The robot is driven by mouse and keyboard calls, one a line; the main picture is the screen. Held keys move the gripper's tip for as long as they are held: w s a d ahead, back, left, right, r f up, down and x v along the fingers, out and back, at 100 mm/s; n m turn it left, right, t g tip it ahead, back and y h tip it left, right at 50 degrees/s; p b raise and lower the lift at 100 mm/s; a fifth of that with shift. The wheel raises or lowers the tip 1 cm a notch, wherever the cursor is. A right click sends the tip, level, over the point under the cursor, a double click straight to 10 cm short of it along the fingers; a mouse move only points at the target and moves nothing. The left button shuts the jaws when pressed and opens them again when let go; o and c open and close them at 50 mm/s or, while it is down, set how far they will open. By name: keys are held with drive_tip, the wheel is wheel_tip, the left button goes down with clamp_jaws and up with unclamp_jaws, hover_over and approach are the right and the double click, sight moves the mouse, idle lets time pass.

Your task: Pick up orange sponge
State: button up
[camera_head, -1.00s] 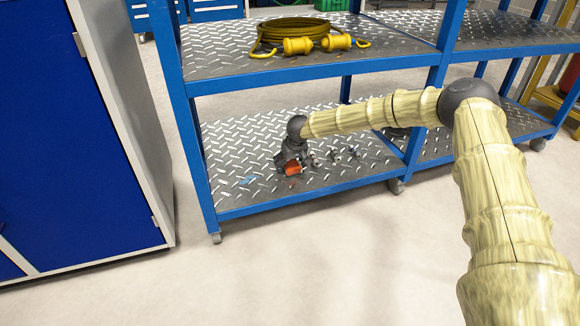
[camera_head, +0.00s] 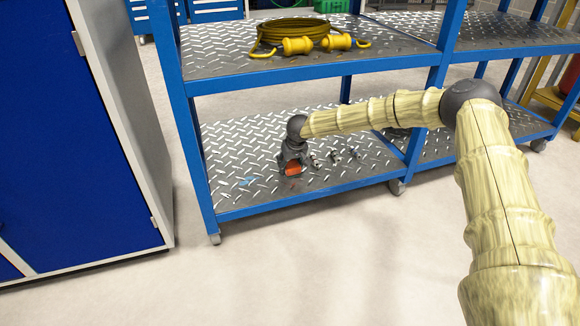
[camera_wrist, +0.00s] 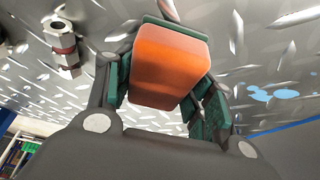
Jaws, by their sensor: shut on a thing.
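The orange sponge (camera_wrist: 168,68) is a block with rounded edges, between the green-padded fingers of my gripper (camera_wrist: 165,85) in the wrist view. The fingers are shut on it from both sides. In the head view the sponge (camera_head: 293,168) shows as a small orange patch below the dark gripper (camera_head: 292,163), over the lower shelf's left part. I cannot tell whether its underside touches the shelf. A finger covers part of its sides.
Small metal fittings (camera_head: 334,157) lie right of the gripper on the lower diamond-plate shelf (camera_head: 240,150); one fitting (camera_wrist: 64,48) shows in the wrist view. The upper shelf (camera_head: 210,55) with a coiled yellow cable (camera_head: 295,32) is above. A blue post (camera_head: 190,150) stands left.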

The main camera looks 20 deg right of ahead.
sight(290, 162)
drive_tip(key=shift+b, duration=0.5)
wheel_tip(290, 162, up, 4)
drive_tip(key=p, duration=0.4)
drive_tip(key=shift+r, duration=0.15)
drive_tip(key=s+a+p, duration=0.1)
drive_tip(key=s+p, duration=0.7)
drive_tip(key=s, duration=0.8)
drive_tip(key=shift+a+r, duration=0.4)
drive_tip(key=shift+r, duration=0.05)
drive_tip(key=shift+o, duration=0.4)
